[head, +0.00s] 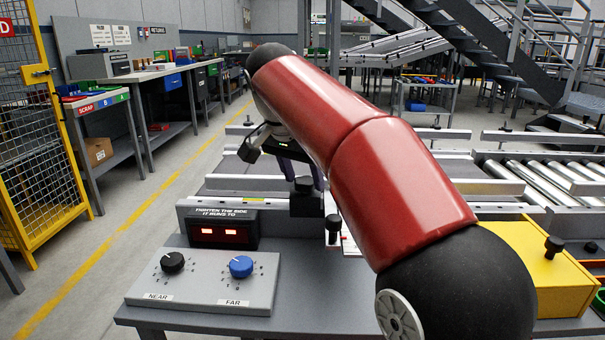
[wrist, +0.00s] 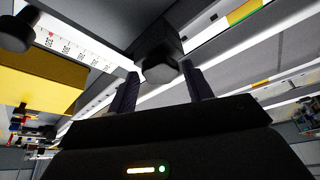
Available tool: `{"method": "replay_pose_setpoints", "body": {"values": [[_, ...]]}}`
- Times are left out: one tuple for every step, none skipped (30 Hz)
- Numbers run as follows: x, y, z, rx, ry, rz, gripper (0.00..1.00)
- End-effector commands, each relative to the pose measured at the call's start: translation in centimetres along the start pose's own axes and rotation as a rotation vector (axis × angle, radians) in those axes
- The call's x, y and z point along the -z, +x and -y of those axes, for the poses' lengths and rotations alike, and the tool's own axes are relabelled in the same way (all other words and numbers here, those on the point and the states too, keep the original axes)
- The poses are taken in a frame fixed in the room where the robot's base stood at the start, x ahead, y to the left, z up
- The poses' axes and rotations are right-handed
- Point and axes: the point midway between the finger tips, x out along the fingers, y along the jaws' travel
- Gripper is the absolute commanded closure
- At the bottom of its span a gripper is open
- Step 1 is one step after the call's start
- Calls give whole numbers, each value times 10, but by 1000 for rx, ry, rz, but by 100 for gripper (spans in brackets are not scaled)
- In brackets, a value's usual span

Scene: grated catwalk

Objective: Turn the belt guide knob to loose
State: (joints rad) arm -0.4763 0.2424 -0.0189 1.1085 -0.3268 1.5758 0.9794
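In the wrist view a black faceted knob (wrist: 161,66) sits on a dark block beside a pale rail. The same knob seems to show in the head view (head: 303,185), on top of a black block. My gripper (wrist: 160,72) is open. Its two dark fingertips stand apart, one on each side of the knob in the picture; I cannot tell whether they touch it. No loose marking is readable on the knob.
A grey panel (head: 205,298) carries a black NEAR knob (head: 172,262) and a blue FAR knob (head: 241,266). Behind it is a red-lit display (head: 220,235). Another black knob (head: 332,229) stands by a white scale (wrist: 62,42). A yellow box (head: 548,275) is at right.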

Motion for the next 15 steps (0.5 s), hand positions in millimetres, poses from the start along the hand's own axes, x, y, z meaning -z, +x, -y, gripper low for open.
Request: {"method": "replay_pose_setpoints", "body": {"values": [[0,0,0,0,0,0,56],[0,0,0,0,0,0,60],[0,0,0,0,0,0,65],[0,0,0,0,0,0,69],[0,0,0,0,0,0,73],[0,0,0,0,0,0,78],[0,0,0,0,0,0,82],[0,0,0,0,0,0,84],[0,0,0,0,-1,0,84],[0,0,0,1,-2,0,84],[0,0,0,1,-3,0,84],[0,0,0,3,-7,0,84],[0,0,0,4,-11,0,84],[0,0,0,7,-16,0,84],[0,0,-1,10,-25,0,84]]}}
